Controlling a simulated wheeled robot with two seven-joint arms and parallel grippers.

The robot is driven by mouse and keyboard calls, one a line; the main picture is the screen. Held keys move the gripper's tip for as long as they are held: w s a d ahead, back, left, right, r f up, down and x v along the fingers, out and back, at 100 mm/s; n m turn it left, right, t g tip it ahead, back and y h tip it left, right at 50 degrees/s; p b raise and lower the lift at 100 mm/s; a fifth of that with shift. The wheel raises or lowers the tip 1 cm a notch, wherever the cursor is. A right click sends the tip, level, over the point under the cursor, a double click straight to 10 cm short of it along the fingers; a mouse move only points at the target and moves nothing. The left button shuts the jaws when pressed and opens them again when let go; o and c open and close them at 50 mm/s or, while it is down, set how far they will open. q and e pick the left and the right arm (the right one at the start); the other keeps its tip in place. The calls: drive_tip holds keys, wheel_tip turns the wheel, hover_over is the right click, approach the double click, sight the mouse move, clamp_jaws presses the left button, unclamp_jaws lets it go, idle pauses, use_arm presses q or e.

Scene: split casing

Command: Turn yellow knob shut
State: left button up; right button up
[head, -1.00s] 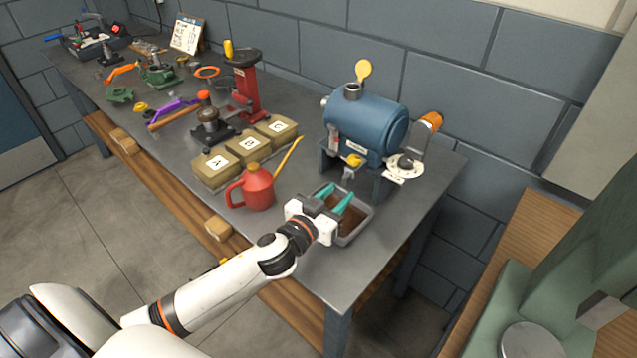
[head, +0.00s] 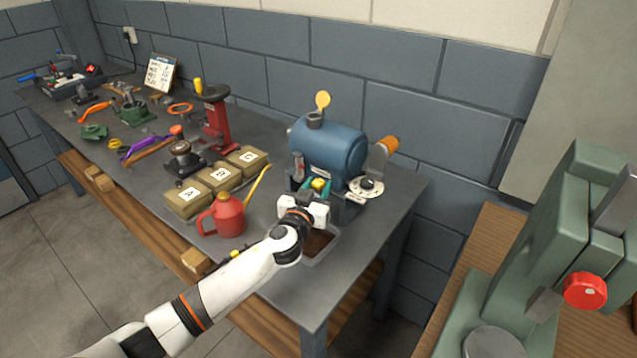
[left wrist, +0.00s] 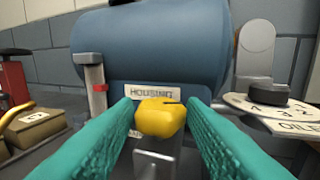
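The yellow knob (head: 319,184) sits on the front of the blue housing tank (head: 327,152), below its label. It shows close up in the left wrist view (left wrist: 160,117), with a dark line on its face. My left gripper (head: 318,188) is at the knob, its teal fingers on either side of it. In the left wrist view the gripper (left wrist: 160,112) looks open, with the knob between the fingertips and only narrow gaps; contact is not clear. A metal spout (left wrist: 153,162) shows below the knob. My right gripper is not in view.
A grey tray (head: 325,248) lies under my left wrist. A red oil can (head: 228,216) and lettered boxes (head: 186,200) stand to the left. A green machine with a red knob (head: 585,291) stands far right.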

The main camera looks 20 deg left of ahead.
use_arm(q)
drive_tip(key=shift+w, duration=0.75)
drive_tip(key=shift+c, duration=0.4)
drive_tip(key=c, duration=0.6)
